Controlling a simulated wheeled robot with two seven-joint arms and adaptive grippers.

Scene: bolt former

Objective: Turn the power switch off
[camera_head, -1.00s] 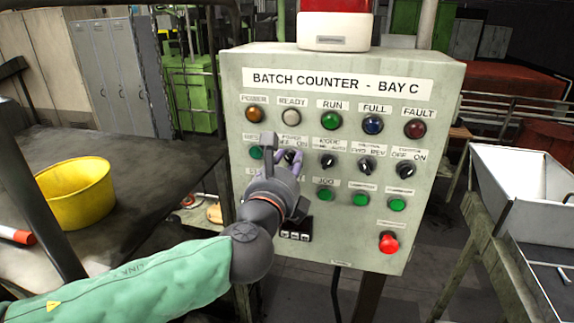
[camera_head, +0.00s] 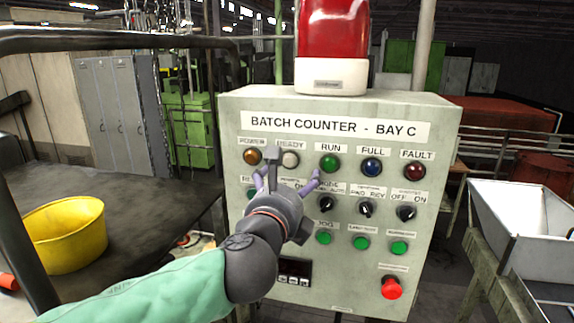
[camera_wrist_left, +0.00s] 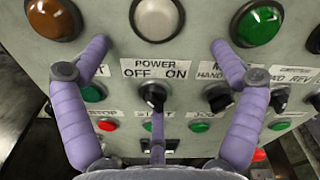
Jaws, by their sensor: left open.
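The power switch (camera_wrist_left: 153,97) is a black rotary knob under a "POWER OFF ON" label (camera_wrist_left: 156,68) in the left wrist view. Its setting is too small to tell. In the head view the knob is hidden behind my left gripper (camera_head: 287,182). That gripper is open and empty in front of the grey batch counter panel (camera_head: 340,285). In the left wrist view its purple fingers (camera_wrist_left: 160,50) are spread on either side of the knob, with another finger below it. I cannot tell whether any finger touches the panel. My right gripper is not in view.
Lamps, including the amber POWER lamp (camera_head: 252,157), line the panel top. The mode knob (camera_wrist_left: 218,98) sits right of the switch. A red emergency button (camera_head: 391,288) is at lower right. A yellow bowl (camera_head: 70,240) stands on the dark table (camera_head: 130,215) at left.

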